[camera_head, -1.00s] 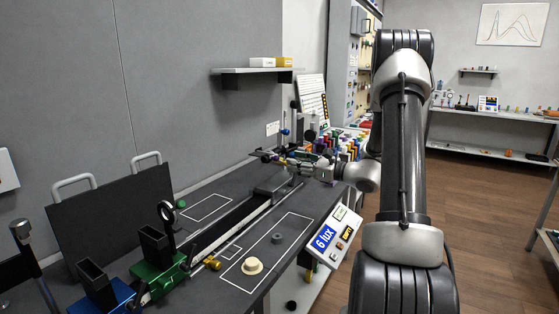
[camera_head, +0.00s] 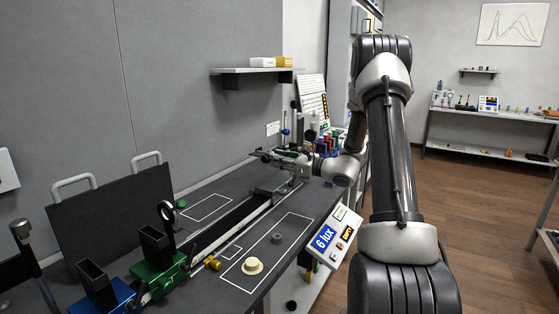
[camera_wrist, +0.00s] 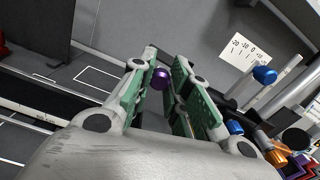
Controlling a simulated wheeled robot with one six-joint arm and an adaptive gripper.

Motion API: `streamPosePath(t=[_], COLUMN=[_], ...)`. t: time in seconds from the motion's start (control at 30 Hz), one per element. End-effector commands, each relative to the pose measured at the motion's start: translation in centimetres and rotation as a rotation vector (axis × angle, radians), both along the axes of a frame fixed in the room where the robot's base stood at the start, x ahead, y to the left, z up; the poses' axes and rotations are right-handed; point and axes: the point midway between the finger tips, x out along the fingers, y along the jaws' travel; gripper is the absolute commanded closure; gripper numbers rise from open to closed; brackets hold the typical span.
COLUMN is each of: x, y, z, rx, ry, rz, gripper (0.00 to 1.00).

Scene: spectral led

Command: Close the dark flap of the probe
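My gripper (camera_wrist: 166,58) is open in the wrist view, its two green-padded fingers apart. A small purple knob (camera_wrist: 161,77) shows between the fingers, nearer the left one; I cannot tell whether it touches. Something dark lies behind the knob, partly hidden by the right finger; I cannot tell whether it is the flap of the probe. In the head view my gripper (camera_head: 278,157) is at the far end of the bench, above the end of the rail. The probe and its flap cannot be made out there. The meter (camera_head: 333,237) at the bench's front edge reads 6 lux.
A dark rail (camera_head: 235,222) runs along the bench (camera_head: 300,205), with green (camera_head: 157,262) and blue (camera_head: 105,292) holders at the near end. A scale card (camera_wrist: 246,52) and a blue-tipped post (camera_wrist: 264,75) stand right of my gripper. Several coloured pieces (camera_head: 328,143) stand beyond.

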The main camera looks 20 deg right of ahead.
Motion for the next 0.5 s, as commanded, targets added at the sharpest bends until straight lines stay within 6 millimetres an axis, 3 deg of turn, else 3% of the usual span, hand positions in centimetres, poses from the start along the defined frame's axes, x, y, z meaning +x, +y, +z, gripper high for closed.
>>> streamPosePath(t=[0.5], x=[-0.02], y=[0.01], z=[-0.11], rx=[-0.03], ry=[-0.021], rz=[0.0], gripper=[1.0])
